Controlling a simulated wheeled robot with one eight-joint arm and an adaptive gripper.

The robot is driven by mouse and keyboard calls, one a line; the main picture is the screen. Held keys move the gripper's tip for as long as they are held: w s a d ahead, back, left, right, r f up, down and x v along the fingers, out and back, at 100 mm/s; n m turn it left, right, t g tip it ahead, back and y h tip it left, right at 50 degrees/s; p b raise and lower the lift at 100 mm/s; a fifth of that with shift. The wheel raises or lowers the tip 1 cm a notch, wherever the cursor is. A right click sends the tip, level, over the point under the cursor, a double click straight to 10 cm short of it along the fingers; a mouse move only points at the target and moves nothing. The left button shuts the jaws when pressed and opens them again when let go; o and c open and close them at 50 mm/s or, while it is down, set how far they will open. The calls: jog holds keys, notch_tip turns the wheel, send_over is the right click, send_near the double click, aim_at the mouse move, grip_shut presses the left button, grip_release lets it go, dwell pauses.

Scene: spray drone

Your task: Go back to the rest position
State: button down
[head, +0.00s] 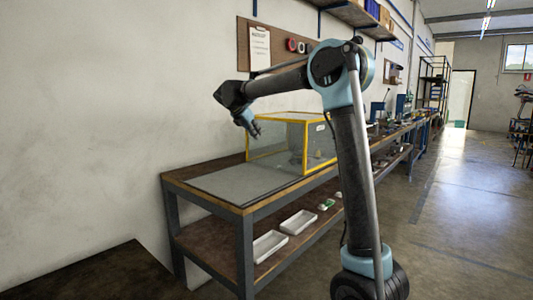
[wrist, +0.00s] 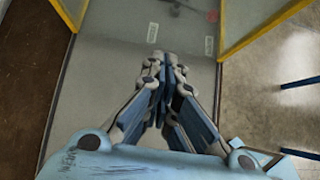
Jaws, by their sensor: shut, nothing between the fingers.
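My gripper (head: 256,130) is at the end of my bent arm, above the left part of a long workbench, in front of a yellow-framed clear box. In the wrist view my gripper (wrist: 166,58) points down at the grey mat, with its fingers together and nothing between them. It hangs clear of the bench top. The grey mat (head: 225,183) lies bare on the near end of the workbench (head: 170,177).
The yellow-framed box (head: 276,116) stands on the bench behind the mat, its yellow posts (wrist: 228,30) near my gripper. White trays (head: 270,246) sit on the lower shelf. A wall shelf (head: 345,12) hangs above. The floor (head: 465,200) at right is open.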

jog(key=s+d+f+m+g+y, duration=0.1)
jog(key=s+d+f+m, duration=0.2)
jog(key=s+d+m, duration=0.35)
jog(key=s+d+f+m+g, duration=0.1)
jog(key=s+d+f+m, duration=0.2)
jog(key=s+d, duration=0.65)
jog(key=s+d+f+m+g+y, duration=0.15)
jog(key=s+d+f+m, duration=0.35)
jog(key=d, duration=0.6)
jog(key=s+d+f+m+y, duration=0.1)
jog(key=s+d+f+m, duration=0.2)
jog(key=s+f+m, duration=0.4)
jog(key=s+d+f+m+g+y, duration=0.1)
jog(key=s+d+f+m, duration=0.2)
jog(key=s+f+m, duration=0.4)
jog(key=s+f, duration=0.5)
jog(key=s, duration=0.6)
jog(key=shift+s+d+f+y, duration=0.2)
jog(key=shift+s+f+y, duration=0.05)
jog(key=shift+s+y, duration=0.1)
jog(key=shift+g, duration=0.25)
jog(key=shift+w+f, duration=0.2)
jog(key=shift+w, duration=0.25)
